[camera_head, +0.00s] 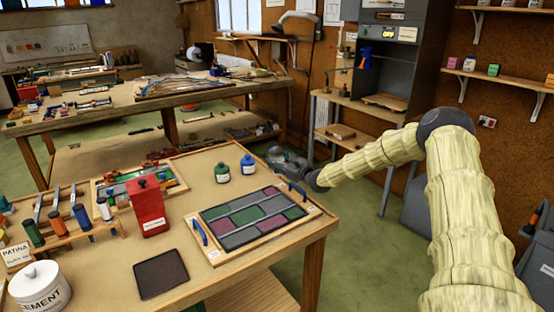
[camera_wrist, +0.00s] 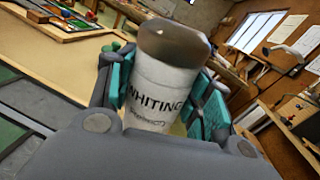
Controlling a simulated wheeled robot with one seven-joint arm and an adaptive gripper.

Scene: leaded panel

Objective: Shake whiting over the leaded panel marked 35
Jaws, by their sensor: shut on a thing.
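My gripper (camera_head: 284,160) is at the table's far right corner, beyond the leaded panel. In the wrist view its turquoise-padded fingers are shut around a white whiting shaker (camera_wrist: 158,92) with a brown-grey top. The shaker's label reads WHITING; it is too small to make out in the head view. A leaded panel (camera_head: 246,219) of grey, green and mauve pieces lies flat in a wooden frame with blue handles, near the table's right edge. A small tag on its front left corner is too small to read. My gripper is not over this panel.
A second, colourful panel (camera_head: 139,187) lies farther left. A red box (camera_head: 149,208), green bottle (camera_head: 222,173) and blue bottle (camera_head: 248,166) stand near the panels. A dark flat plate (camera_head: 161,274) and a white CEMENT pot (camera_head: 40,288) are in front. Another bench (camera_head: 130,100) stands behind.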

